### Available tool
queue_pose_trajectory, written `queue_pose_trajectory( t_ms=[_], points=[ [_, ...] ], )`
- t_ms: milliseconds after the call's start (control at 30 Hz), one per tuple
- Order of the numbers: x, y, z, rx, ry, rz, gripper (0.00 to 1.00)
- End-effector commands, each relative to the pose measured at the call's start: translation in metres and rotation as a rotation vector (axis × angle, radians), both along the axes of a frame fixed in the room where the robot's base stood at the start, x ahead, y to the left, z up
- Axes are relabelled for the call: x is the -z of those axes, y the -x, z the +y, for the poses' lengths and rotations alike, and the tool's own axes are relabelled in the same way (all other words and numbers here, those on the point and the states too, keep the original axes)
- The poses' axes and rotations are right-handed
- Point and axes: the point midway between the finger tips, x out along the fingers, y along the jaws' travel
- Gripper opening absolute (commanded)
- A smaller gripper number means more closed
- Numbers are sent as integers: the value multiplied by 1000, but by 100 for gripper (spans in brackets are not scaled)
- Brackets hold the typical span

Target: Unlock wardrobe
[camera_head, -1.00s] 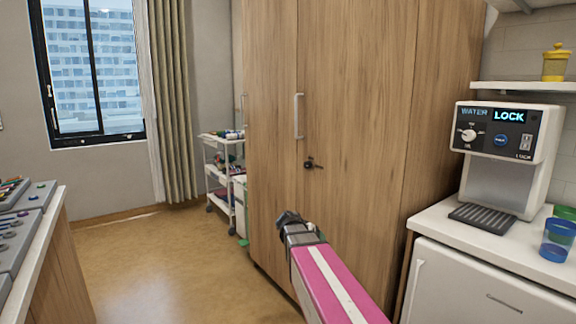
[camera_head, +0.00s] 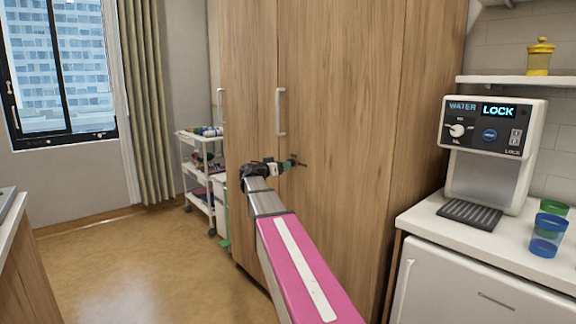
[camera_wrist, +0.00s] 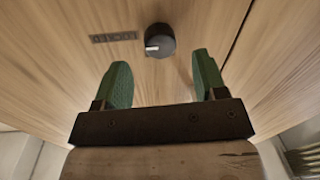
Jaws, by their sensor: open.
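The wooden wardrobe (camera_head: 345,120) stands in the middle of the head view, with a pale vertical handle (camera_head: 281,112) on its door. In the wrist view its lock is a round black knob (camera_wrist: 160,41) with a white mark, beside a small dark plate (camera_wrist: 114,37) on the wood. My gripper (camera_head: 291,164) is at the lock in the head view and partly covers it. In the wrist view my gripper (camera_wrist: 163,82) has its two green fingers apart with nothing between them. The knob lies just beyond the fingertips, between their lines, apart from both.
A water dispenser (camera_head: 490,150) stands on the white counter (camera_head: 450,228) at right, with blue and green cups (camera_head: 548,236). A yellow jar (camera_head: 538,58) is on a shelf above. A white trolley (camera_head: 203,170) stands left of the wardrobe. The floor (camera_head: 130,260) at left is clear.

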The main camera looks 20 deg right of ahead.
Motion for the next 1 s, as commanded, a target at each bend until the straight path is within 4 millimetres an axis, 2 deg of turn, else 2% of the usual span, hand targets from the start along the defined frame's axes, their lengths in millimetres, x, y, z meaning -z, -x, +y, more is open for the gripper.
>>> queue_pose_trajectory(
  t_ms=[100,300,700,767,800,867,1000],
  points=[
    [0,-10,-19,2,-1,0,65],
    [0,-18,-38,0,0,1,65],
    [0,-20,-44,-1,-1,1,65],
    [0,-20,-44,-1,-1,1,49],
    [0,-20,-44,-1,-1,1,36],
    [0,-20,-44,-1,-1,1,16],
    [0,-20,-44,-1,0,2,16]
  ],
)
